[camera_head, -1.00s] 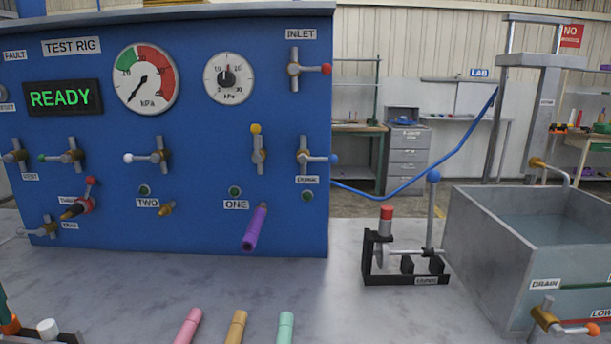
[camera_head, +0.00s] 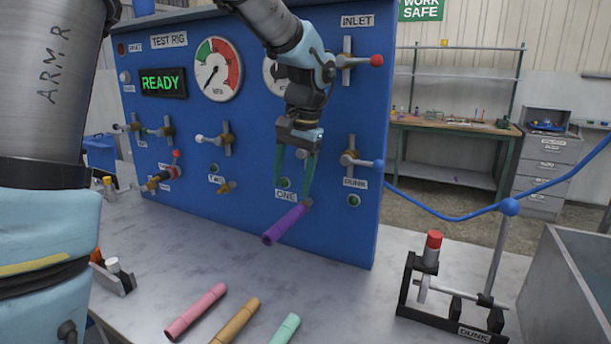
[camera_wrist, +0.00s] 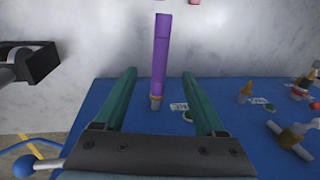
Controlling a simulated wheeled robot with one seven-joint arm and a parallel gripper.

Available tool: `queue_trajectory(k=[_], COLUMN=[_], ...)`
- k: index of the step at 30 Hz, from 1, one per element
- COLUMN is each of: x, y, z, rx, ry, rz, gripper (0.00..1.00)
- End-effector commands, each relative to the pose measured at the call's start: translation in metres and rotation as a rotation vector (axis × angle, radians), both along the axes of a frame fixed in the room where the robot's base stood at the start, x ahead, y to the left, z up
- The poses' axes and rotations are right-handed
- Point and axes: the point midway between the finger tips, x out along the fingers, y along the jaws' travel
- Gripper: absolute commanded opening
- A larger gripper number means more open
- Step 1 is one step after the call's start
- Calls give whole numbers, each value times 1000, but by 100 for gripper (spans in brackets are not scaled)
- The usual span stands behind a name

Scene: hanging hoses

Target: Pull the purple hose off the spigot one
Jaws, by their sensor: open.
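The purple hose (camera_head: 286,223) is on the spigot labelled ONE (camera_head: 307,203), sticking out from the blue panel and sloping down toward the bench. In the wrist view the purple hose (camera_wrist: 160,55) lies between the lines of my two fingers, with the brass and grey spigot end (camera_wrist: 155,101) at its base. My gripper (camera_head: 294,194) is open, its green fingers pointing down in front of the panel, just above the spigot end of the hose. The wrist view shows my gripper (camera_wrist: 163,75) with clear gaps on both sides of the hose.
Pink (camera_head: 196,312), orange (camera_head: 236,322) and mint (camera_head: 285,330) hoses lie on the bench in front. The dunk valve (camera_head: 352,160) with its blue knob is right of my gripper. A black stand (camera_head: 455,312) and a grey tank (camera_head: 575,285) are further right.

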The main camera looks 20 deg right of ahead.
Motion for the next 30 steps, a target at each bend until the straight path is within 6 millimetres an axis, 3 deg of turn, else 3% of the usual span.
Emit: queue_trajectory(k=[15, 21, 30], x=[12, 14, 15], y=[11, 13, 13], z=[-81, -96, -98], rx=[2, 1, 0], ry=[4, 2, 1], rz=[1, 1, 0], gripper=[72, 72, 72])
